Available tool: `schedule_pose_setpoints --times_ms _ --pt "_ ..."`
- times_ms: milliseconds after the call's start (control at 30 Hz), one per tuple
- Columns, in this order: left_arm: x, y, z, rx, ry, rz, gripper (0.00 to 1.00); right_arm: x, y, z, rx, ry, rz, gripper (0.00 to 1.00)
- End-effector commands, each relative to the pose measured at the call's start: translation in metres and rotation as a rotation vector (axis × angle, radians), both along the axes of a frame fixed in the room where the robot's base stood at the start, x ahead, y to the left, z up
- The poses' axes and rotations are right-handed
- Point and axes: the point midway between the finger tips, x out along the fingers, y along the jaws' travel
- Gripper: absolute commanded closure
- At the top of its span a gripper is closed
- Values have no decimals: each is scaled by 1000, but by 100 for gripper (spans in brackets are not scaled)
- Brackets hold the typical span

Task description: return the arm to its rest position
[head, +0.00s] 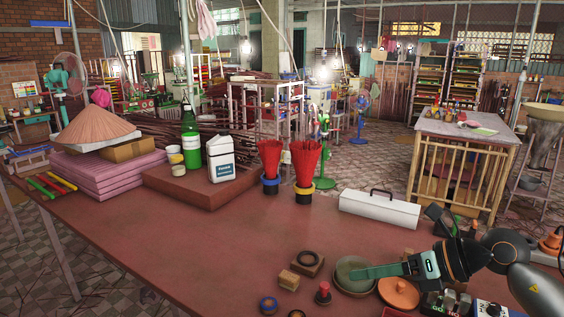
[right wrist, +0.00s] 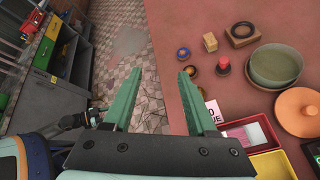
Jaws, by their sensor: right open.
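My right gripper (head: 356,272) reaches in from the right edge of the head view, above the front right of the red-brown table (head: 240,245). Its teal fingers overlap the green bowls (head: 352,288) in that view. In the right wrist view the fingers (right wrist: 160,72) are spread with nothing between them. Floor tiles and the table edge show beyond them, and the bowls (right wrist: 276,66) lie to the right, clear of the fingers.
Near my right arm are a dark ring on a wooden block (head: 308,262), a red-knobbed stamp (head: 323,292), an orange lid (head: 399,292) and a white toolbox (head: 380,209). Red incense bundles (head: 305,163), a white jug (head: 220,158) and a green bottle (head: 191,140) stand farther back. The table's middle is clear.

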Motion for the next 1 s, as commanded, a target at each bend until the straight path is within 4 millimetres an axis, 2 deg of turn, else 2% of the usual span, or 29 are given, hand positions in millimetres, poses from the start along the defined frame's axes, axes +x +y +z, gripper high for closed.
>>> schedule_pose_setpoints --times_ms 33,100,200,267,333,467,567,667,767,867,900,1000 --pt "2 0 1 -1 -4 0 50 -7 26 7 141 -7 15 43" --pt "1 0 1 0 -2 0 50 -15 51 24 342 -12 8 43" --pt "-3 0 -1 0 5 0 50 -22 69 50 634 4 -42 43" --pt "-5 0 -2 0 8 0 50 -23 70 64 805 28 -95 43" --pt "-5 0 -2 0 9 0 50 -22 63 76 999 66 -177 43" --pt "-5 0 -2 0 10 0 50 -15 33 80 1331 171 -390 43" --pt "-5 0 -2 1 10 1 50 -10 0 60 1549 276 -604 43" --pt "-5 0 -3 1 11 1 50 -11 -33 22 1725 401 -857 43" --pt "-5 0 -3 1 11 1 50 -23 -60 -31 1851 545 -1144 43" --pt "-5 0 -3 1 11 1 50 -51 -77 -93 1913 706 -1457 43" --pt "-6 0 -3 1 12 1 50 -66 -81 -117 1919 772 -1585 43" --pt "-6 0 -3 1 12 1 50 -107 -81 -168 1888 927 -1872 43"
